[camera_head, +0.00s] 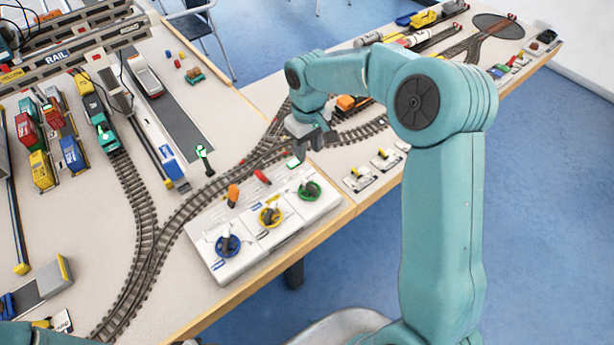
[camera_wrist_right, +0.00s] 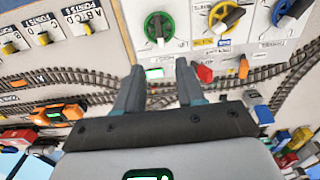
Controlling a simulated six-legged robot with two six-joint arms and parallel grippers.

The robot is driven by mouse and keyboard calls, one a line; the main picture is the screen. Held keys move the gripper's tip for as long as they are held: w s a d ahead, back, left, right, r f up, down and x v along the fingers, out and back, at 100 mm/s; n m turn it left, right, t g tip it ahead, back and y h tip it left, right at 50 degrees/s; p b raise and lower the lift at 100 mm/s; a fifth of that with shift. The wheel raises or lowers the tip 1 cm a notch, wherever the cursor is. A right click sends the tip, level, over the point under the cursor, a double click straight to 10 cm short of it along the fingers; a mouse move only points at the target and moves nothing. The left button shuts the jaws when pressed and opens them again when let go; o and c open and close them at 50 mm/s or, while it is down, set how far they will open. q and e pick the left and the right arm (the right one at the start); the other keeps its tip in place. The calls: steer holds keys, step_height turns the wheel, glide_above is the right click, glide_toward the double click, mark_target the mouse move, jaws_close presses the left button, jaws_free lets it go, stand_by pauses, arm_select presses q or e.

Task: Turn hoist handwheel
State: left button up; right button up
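A white control panel (camera_head: 262,243) on the table's front edge carries three handwheels: blue (camera_head: 228,243), yellow (camera_head: 270,215) and green (camera_head: 309,190). I cannot tell which is the hoist wheel. My right gripper (camera_head: 308,146) is just behind the green wheel's end of the panel, apart from the wheels. In the right wrist view its fingers (camera_wrist_right: 158,72) are apart with nothing held between them. That view shows the green wheel (camera_wrist_right: 158,27) ahead, with the yellow wheel (camera_wrist_right: 226,14) and blue wheel (camera_wrist_right: 291,12) to its right. My left gripper is out of view.
Orange (camera_head: 233,195) and red (camera_head: 262,177) levers stand along the panel's back edge. Toy railway track (camera_head: 190,207) curves behind it. Small point switches (camera_head: 358,179) lie to its right. Toy trucks (camera_head: 40,165) and a rail gantry (camera_head: 80,55) stand at left.

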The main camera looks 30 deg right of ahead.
mark_target(308, 183)
step_height(308, 183, down, 14)
steer(key=shift+r+p, duration=0.1)
steer(key=shift+p, duration=0.75)
jaws_close()
